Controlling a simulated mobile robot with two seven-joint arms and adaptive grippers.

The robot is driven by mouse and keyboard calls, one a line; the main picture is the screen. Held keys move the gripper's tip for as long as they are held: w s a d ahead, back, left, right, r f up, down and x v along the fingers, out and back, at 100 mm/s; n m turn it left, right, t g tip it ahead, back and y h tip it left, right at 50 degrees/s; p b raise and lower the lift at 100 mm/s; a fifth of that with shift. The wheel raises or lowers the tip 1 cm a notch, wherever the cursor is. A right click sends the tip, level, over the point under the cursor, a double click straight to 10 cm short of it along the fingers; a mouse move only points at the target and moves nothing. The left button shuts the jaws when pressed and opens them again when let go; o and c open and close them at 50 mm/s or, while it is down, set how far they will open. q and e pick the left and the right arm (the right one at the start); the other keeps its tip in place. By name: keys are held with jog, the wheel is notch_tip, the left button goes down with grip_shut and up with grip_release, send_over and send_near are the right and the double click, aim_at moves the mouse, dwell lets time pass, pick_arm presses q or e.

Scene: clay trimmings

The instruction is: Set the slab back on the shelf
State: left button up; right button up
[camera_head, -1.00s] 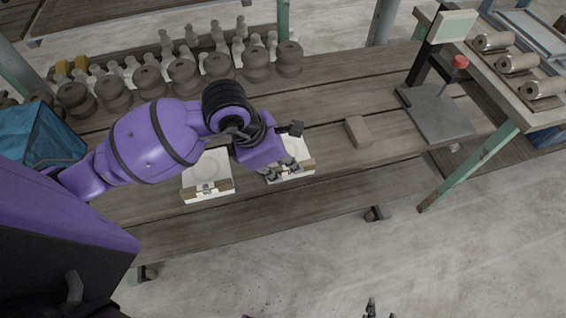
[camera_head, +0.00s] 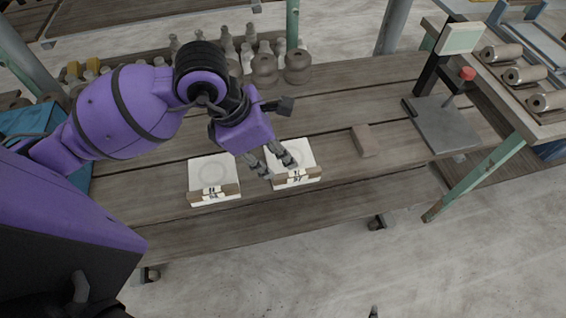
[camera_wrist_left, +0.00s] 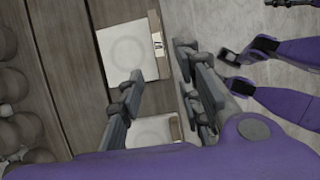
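A small brown block (camera_head: 365,141), the only plain slab-like piece I can make out, lies on the plank table right of my left gripper. Two white square boards with faint circles and labelled front strips lie on the planks: a left board (camera_head: 212,172) and a right board (camera_head: 300,152). My left gripper (camera_head: 272,162) is over the right board, its fingers apart and nothing between them. The left wrist view also shows the open fingers (camera_wrist_left: 160,62), with one board (camera_wrist_left: 130,50) beyond them.
Several clay pots and bottles (camera_head: 265,68) stand along the back. A grey plate (camera_head: 445,125) with a red-knobbed post (camera_head: 467,73) lies at the right. A side table (camera_head: 500,95) holds several rolls. Planks between the block and boards are clear.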

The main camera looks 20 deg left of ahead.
pick_arm(q)
jog(key=shift+v, duration=1.5)
